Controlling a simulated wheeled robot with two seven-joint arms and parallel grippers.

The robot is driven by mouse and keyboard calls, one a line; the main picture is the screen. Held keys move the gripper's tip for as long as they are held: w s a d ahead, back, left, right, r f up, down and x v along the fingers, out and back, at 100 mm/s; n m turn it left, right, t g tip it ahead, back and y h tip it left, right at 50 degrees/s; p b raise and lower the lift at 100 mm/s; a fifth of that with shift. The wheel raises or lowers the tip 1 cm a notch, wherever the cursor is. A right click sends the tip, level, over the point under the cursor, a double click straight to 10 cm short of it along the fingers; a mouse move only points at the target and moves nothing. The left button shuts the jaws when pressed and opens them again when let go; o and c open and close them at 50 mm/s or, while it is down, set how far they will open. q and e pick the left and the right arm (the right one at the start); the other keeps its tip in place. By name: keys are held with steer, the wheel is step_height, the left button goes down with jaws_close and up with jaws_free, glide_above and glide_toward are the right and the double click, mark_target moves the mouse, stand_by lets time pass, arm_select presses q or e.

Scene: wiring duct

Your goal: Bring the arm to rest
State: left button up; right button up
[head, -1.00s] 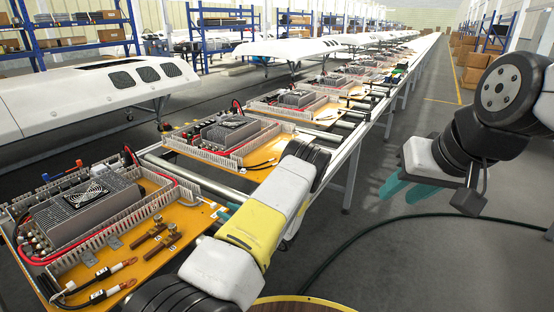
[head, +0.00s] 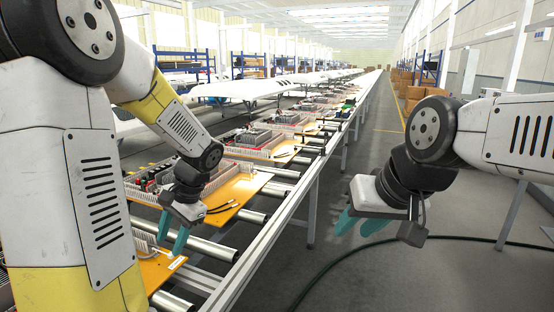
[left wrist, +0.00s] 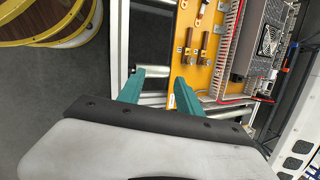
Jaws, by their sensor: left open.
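My left gripper (head: 173,233) has two teal fingers and hangs over the near side of the conveyor in the head view. In the left wrist view its fingers (left wrist: 156,84) are apart with nothing between them. An orange board (left wrist: 202,45) with a wiring duct, copper lugs and a grey power unit lies beyond the fingertips. My right gripper (head: 362,222) is on the right, over the bare floor, with its teal fingers apart and empty.
The roller conveyor (head: 268,217) runs into the distance with several orange boards (head: 233,193) on it. A dark cable (head: 470,238) lies on the floor at right. A wooden drum (left wrist: 48,22) with a yellow rim stands beside the conveyor.

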arm_select(q)
steer(key=s+d+r+n+t+h, duration=0.5)
steer(key=s+d+r+t+h, duration=0.1)
steer(key=s+d+r, duration=0.5)
steer(key=shift+s+d+r+t+h, duration=0.3)
steer(key=shift+s+r+h, duration=0.2)
steer(key=shift+r, duration=0.2)
steer(key=shift+a, duration=0.1)
steer(key=shift+c, duration=0.6)
